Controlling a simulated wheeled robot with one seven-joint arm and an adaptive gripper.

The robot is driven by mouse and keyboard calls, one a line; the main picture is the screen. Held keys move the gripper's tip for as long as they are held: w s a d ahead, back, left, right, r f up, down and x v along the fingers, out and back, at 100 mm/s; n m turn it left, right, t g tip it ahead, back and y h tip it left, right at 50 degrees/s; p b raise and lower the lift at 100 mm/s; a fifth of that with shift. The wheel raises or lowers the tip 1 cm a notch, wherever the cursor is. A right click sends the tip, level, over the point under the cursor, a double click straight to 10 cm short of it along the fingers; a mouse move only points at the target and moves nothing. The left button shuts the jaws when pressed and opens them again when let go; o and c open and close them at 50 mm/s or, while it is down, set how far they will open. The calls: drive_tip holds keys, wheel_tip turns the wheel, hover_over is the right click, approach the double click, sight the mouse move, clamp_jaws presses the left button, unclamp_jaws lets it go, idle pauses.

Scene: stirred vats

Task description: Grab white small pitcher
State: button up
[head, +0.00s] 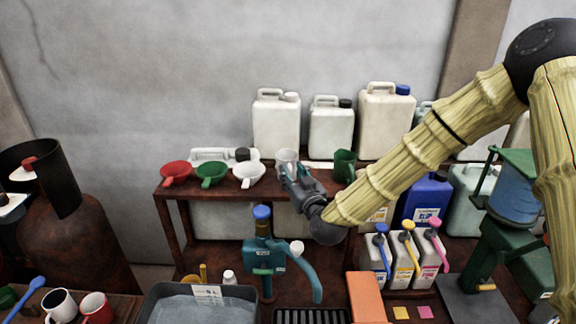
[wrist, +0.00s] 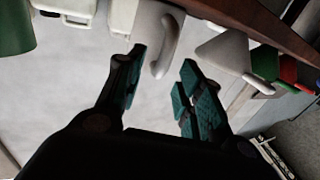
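The white small pitcher (head: 287,160) stands on the upper shelf, between the white funnel and the green pitcher. In the wrist view the pitcher (wrist: 150,22) is at top centre, with its handle toward my gripper. My gripper (wrist: 164,62) is open, its teal fingers spread on either side of the handle's lower end. I cannot tell whether a finger touches it. In the head view my gripper (head: 293,172) is right in front of the pitcher and hides its lower part.
Left of the pitcher lie a white funnel (head: 249,175), a green funnel (head: 211,173) and a red funnel (head: 176,173). A green pitcher (head: 345,165) stands close on the right. Large white canisters (head: 276,125) stand behind. A teal pump (head: 264,253) stands below, in front of the shelf.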

drive_tip(key=shift+w+a+r, duration=0.1)
drive_tip(key=shift+w+a, duration=0.1)
drive_tip(key=shift+w, duration=0.1)
drive_tip(key=shift+w+f, duration=0.5)
drive_tip(key=shift+w, duration=0.25)
drive_tip(key=shift+s+r, duration=0.3)
drive_tip(key=shift+c, duration=1.4)
drive_tip(key=c, duration=0.3)
clamp_jaws()
drive_tip(key=shift+r, duration=0.1)
